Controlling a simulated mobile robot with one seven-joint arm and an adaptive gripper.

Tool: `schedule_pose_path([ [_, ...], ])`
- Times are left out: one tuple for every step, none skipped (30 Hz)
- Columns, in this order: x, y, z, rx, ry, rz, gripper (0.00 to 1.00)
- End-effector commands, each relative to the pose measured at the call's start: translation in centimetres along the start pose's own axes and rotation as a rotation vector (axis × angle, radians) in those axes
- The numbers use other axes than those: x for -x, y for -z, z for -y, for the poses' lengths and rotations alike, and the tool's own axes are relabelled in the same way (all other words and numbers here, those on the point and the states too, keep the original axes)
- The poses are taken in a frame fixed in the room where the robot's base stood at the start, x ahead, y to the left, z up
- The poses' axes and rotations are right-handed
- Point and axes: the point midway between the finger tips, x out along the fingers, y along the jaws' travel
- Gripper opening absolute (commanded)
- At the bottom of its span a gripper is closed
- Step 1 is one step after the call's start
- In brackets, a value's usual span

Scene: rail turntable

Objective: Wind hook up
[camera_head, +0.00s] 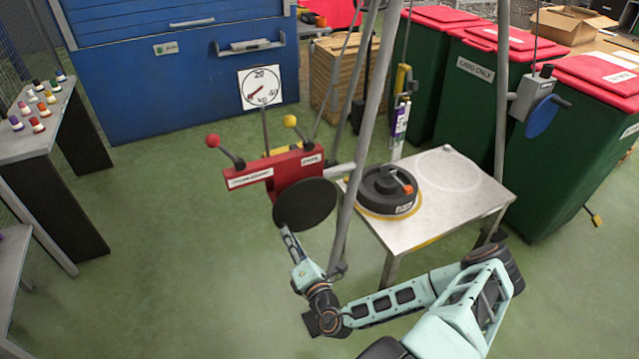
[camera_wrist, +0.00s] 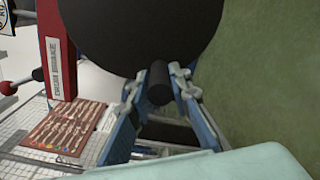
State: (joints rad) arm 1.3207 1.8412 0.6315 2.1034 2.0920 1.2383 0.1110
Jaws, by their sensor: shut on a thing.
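My gripper (camera_head: 289,234) is at the lower left edge of a round black disc (camera_head: 305,205) on the front of a red box with levers (camera_head: 277,173). In the wrist view, its two fingers (camera_wrist: 160,84) are shut on a short black handle (camera_wrist: 158,92) that stands out from the black disc (camera_wrist: 150,30). A yellow hook-like part (camera_head: 403,78) hangs from a line above the table, close to a white and purple upright thing; its lower end is unclear. A grey winch box with a blue wheel (camera_head: 541,116) sits on the right tripod leg.
A grey table (camera_head: 450,205) bears a black round weight (camera_head: 388,190). Tripod legs (camera_head: 365,100) stand close beside my gripper. A dial (camera_head: 261,88) stands behind the red box. Green bins (camera_head: 470,90) line the right.

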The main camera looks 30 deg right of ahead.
Motion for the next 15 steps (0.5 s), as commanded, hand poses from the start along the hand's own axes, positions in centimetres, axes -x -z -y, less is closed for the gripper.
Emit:
schedule_pose_path([
  [0.0,0.3,-0.6,-0.003,-0.012,-0.006,0.0],
  [0.0,0.3,-0.6,-0.003,-0.012,-0.006,0.0],
  [0.0,0.3,-0.6,-0.003,-0.012,-0.006,0.0],
  [0.0,0.3,-0.7,-0.005,-0.012,-0.006,0.0],
  [0.0,0.2,-0.7,-0.011,-0.012,-0.006,0.0],
  [0.0,0.2,-0.9,-0.025,-0.012,-0.006,0.0],
  [0.0,0.1,-1.1,-0.041,-0.012,-0.006,0.0],
  [0.0,0.1,-1.3,-0.06,-0.012,-0.005,0.0],
  [0.0,0.0,-1.7,-0.091,-0.012,-0.005,0.0],
  [0.0,0.0,-1.9,-0.116,-0.012,-0.005,0.0],
  [0.0,-0.1,-2.1,-0.139,-0.012,-0.006,0.0],
  [0.0,-0.1,-2.4,-0.171,-0.012,-0.006,0.0],
  [0.0,-0.2,-2.6,-0.196,-0.012,-0.006,0.0],
  [0.0,-0.2,-2.8,-0.218,-0.012,-0.006,0.0],
  [-0.1,-0.2,-3.0,-0.245,-0.012,-0.006,0.0],
])
